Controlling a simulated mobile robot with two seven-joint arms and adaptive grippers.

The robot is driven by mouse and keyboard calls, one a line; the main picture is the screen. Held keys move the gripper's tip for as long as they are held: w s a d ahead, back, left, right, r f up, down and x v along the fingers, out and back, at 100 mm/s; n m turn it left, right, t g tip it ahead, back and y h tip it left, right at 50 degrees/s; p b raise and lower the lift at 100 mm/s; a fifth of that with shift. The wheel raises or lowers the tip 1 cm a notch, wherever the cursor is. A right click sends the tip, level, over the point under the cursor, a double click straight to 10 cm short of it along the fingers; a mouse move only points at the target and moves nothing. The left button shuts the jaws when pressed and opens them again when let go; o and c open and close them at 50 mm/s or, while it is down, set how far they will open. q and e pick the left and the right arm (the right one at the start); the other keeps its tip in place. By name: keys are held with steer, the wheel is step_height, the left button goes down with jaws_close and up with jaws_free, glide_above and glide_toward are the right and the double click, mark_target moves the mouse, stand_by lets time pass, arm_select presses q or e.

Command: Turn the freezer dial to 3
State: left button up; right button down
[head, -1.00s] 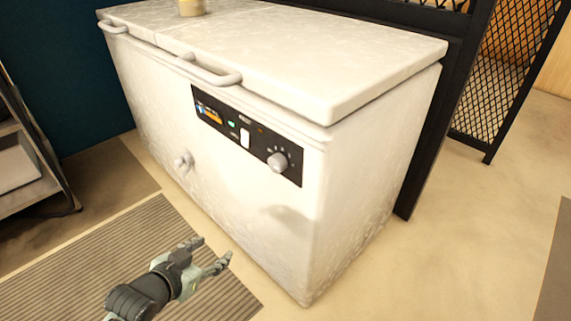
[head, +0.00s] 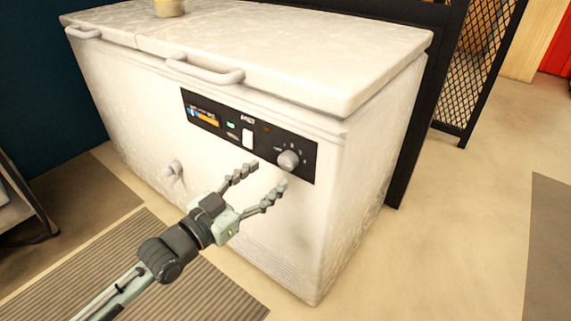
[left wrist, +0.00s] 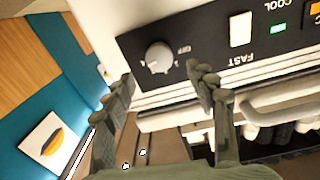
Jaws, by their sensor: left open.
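The white chest freezer (head: 230,215) stands ahead with its lid closed. Its black control panel (head: 220,120) is on the front. The grey round dial (head: 288,160) is at the panel's right end, with small marks around it too small to read. The dial also shows in the left wrist view (left wrist: 159,56), upside down, with "OFF" lettering beside it. My left gripper (head: 264,174) is open and empty, its fingers spread just below and left of the dial. In the left wrist view its fingertips (left wrist: 160,78) lie on either side of the dial, apart from it. My right gripper is not in view.
A white switch (head: 248,138) sits on the panel left of the dial. Lid handles (head: 205,72) stick out above, and a knob (head: 175,170) juts from the lower front. A black mesh partition (head: 470,70) stands behind the freezer. The floor at right is clear.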

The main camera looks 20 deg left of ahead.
mark_target(284, 164)
arm_select(q)
steer(key=x, duration=0.6)
steer(key=shift+w, duration=0.2)
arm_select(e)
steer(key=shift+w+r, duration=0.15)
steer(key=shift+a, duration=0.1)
arm_select(q)
steer(key=c, duration=1.2)
steer(key=shift+o, duration=0.2)
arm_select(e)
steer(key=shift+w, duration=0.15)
arm_select(q)
steer(key=n+p, duration=0.4)
steer(key=n, duration=0.1)
steer(key=shift+n, duration=0.4)
steer(key=shift+f+n+p, duration=0.1)
steer(key=shift+n+p, duration=0.3)
steer(key=shift+n, duration=0.8)
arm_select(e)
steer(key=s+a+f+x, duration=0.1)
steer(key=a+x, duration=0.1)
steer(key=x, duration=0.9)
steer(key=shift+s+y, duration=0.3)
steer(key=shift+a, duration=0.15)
